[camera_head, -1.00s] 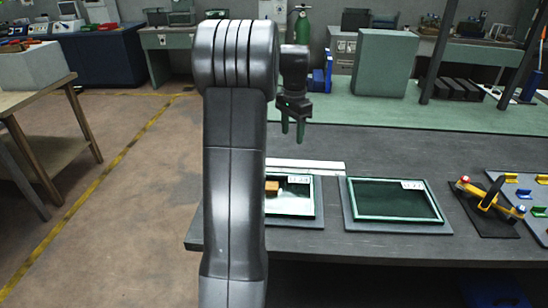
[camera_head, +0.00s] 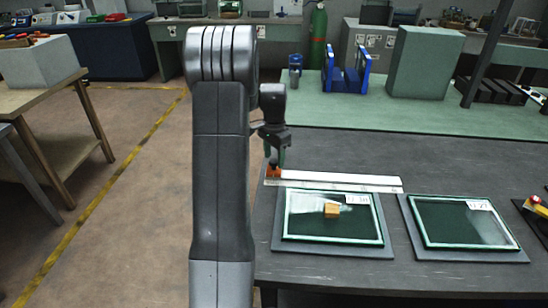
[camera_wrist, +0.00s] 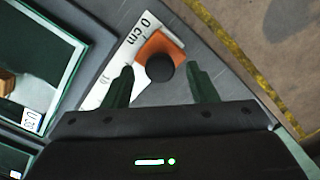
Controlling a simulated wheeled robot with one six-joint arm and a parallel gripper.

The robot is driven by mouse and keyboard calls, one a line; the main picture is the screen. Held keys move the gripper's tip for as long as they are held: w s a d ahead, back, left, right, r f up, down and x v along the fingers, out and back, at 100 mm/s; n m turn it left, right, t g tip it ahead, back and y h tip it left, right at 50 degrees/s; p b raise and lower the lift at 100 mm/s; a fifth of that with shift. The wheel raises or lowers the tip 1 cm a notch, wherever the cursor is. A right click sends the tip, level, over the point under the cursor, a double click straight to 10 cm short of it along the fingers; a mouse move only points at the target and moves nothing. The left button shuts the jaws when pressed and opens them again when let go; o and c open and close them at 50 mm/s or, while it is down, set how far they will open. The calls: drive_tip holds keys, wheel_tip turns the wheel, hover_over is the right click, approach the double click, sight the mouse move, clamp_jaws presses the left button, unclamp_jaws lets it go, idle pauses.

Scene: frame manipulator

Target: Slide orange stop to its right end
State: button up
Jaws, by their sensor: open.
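The orange stop (camera_head: 273,170) sits at the left end of a white ruler rail (camera_head: 340,180) on the dark table. In the wrist view the orange stop (camera_wrist: 174,43) carries a round black knob (camera_wrist: 160,67) and lies by the "0 cm" mark of the ruler (camera_wrist: 101,92). My gripper (camera_head: 274,160) is just above the stop, pointing down. In the wrist view my gripper (camera_wrist: 163,85) is open, with one green finger on each side of the knob and gaps between. I cannot tell how far the fingertips are above the table.
A framed glass panel (camera_head: 281,247) with a small wooden block (camera_head: 332,210) lies in front of the ruler. A second framed panel (camera_head: 465,255) is to its right. A blue stand (camera_head: 345,80) and a green box (camera_head: 425,62) stand on the back bench. The table behind the ruler is clear.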

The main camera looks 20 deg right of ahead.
drive_tip(key=shift+f, duration=0.5)
